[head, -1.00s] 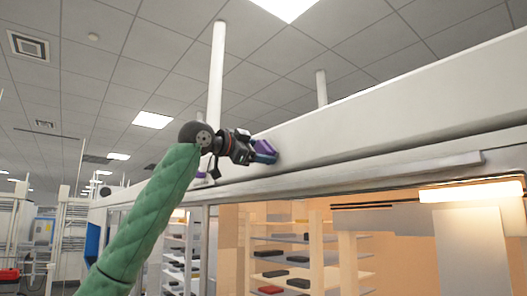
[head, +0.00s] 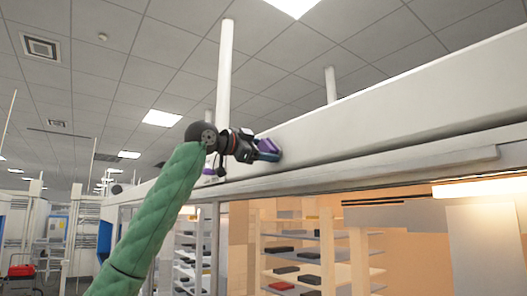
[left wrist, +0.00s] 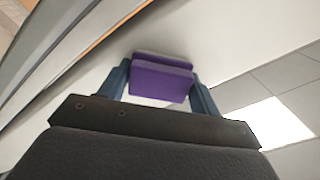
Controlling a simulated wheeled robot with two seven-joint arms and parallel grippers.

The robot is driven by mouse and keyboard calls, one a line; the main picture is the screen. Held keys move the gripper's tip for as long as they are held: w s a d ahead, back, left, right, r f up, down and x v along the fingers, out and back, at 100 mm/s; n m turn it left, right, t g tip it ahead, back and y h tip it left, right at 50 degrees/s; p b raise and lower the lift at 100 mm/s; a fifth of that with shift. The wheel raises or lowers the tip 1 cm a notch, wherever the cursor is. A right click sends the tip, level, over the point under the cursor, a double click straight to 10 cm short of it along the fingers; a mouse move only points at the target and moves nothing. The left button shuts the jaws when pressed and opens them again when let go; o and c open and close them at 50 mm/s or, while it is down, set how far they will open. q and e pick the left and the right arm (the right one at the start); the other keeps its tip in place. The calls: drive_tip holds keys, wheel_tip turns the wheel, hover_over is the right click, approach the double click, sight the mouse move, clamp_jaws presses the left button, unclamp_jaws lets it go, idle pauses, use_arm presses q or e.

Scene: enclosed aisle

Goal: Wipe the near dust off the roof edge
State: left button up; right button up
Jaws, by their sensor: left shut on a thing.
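My left gripper (head: 268,152) is shut on a purple sponge-like block (left wrist: 162,82), which also shows in the head view (head: 267,146). The block is held against or very close to the white face of the roof edge (head: 370,115); I cannot tell if it touches. In the left wrist view the block sits between the two blue-grey fingers, in front of the white face. I cannot make out any dust on the face. A small purple patch (head: 209,171) shows farther along the edge, partly behind my arm. My right gripper is not in view.
Below the roof edge runs a ledge (head: 400,170). Under it are lit shelves (head: 290,260) with dark and red boxes. White posts (head: 225,75) rise behind the edge to the ceiling. A red item (head: 20,270) stands far left.

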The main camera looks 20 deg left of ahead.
sight(276, 148)
use_arm(q)
drive_tip(key=shift+s+d, duration=0.9)
drive_tip(key=shift+d, duration=0.3)
drive_tip(key=shift+s+d, duration=0.1)
drive_tip(key=shift+d, duration=0.1)
drive_tip(key=shift+s+d+b, duration=0.3)
drive_tip(key=shift+s+d, duration=0.25)
drive_tip(key=shift+d, duration=0.05)
drive_tip(key=shift+s+d, duration=0.75)
drive_tip(key=shift+d, duration=0.25)
drive_tip(key=shift+s+d, duration=0.65)
drive_tip(key=shift+d, duration=0.2)
drive_tip(key=shift+s+d, duration=0.1)
drive_tip(key=shift+s+d, duration=0.1)
